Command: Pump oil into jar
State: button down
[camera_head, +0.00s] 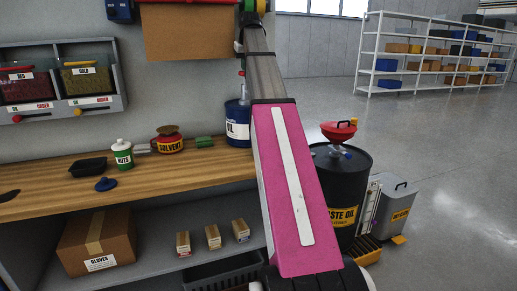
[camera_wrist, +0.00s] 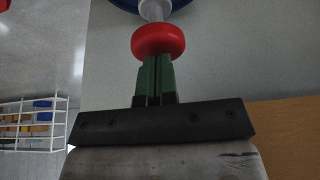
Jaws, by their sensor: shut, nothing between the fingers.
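The blue oil can (camera_head: 237,124) with a white label stands at the right end of the wooden workbench (camera_head: 160,183), partly hidden behind my arm. In the wrist view, a red round pump knob (camera_wrist: 158,40) sits on a pale stem above a blue top (camera_wrist: 128,5). My gripper (camera_wrist: 157,60) has its green fingers together, with the tips right at the knob. I cannot tell whether they touch it. I cannot make out a jar under the spout; a green-and-white container (camera_head: 123,154) labelled NUTS stands farther left.
A waste oil drum (camera_head: 330,190) with a red funnel (camera_head: 338,131) stands right of my arm. Open floor lies beyond.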

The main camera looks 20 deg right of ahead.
jog(key=shift+f, duration=1.45)
jog(key=shift+r, duration=2.8)
notch_tip(320, 180, up, 6)
jog(key=shift+d+f, duration=0.1)
